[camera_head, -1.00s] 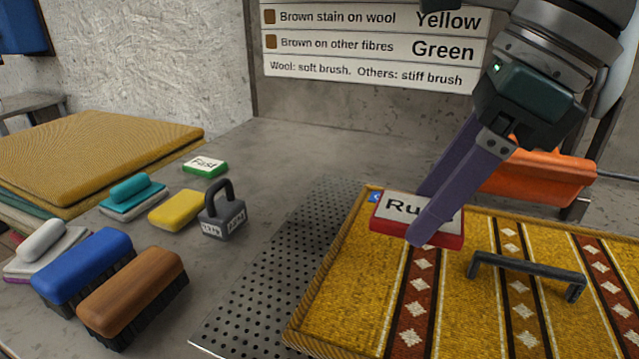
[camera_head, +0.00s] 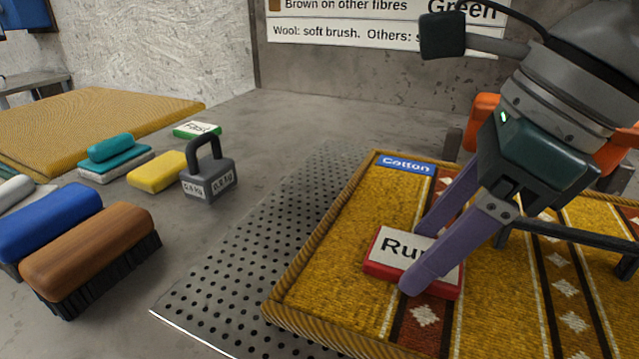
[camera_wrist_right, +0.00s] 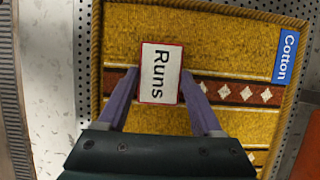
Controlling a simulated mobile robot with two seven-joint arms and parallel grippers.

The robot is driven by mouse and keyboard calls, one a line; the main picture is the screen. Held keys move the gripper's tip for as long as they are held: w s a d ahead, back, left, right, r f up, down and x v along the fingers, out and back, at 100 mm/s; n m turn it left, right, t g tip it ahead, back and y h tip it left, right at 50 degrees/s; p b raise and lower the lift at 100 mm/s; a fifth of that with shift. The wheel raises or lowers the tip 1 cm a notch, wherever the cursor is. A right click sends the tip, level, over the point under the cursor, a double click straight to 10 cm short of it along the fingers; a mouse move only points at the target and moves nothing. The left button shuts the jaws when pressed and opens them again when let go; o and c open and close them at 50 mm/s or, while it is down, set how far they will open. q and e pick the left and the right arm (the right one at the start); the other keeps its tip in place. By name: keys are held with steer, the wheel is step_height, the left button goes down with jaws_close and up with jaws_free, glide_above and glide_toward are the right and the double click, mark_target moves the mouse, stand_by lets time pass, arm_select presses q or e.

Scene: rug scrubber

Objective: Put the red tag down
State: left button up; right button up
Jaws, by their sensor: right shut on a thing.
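The red tag (camera_head: 383,266) has a white face that reads "Runs", partly covered by a finger in the head view. It is over the yellow patterned rug (camera_head: 318,275), near the rug's left part; I cannot tell whether it touches the rug. My right gripper (camera_head: 412,262) is shut on the red tag, with one purple finger on each side. The right wrist view shows the tag (camera_wrist_right: 160,72) between the fingertips, its text running lengthwise. My left gripper is not in view.
A blue "Cotton" label (camera_head: 405,164) lies at the rug's far corner. A dark handle bar (camera_head: 570,235) stands to the right. A perforated metal plate (camera_head: 240,275) lies left of the rug. A grey weight (camera_head: 208,177), yellow sponge (camera_head: 157,172), green "Fast" tag (camera_head: 197,130) and brushes (camera_head: 90,255) stand further left.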

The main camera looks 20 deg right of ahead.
steer(key=o, duration=1.3)
steer(key=shift+d+r+p, duration=0.1)
steer(key=shift+r+p, duration=0.2)
steer(key=shift+p, duration=0.05)
steer(key=p+v, duration=0.1)
steer(key=v, duration=1)
steer(key=shift+s+d+r, duration=0.1)
steer(key=shift+d+r, duration=0.05)
steer(key=shift+r, duration=0.1)
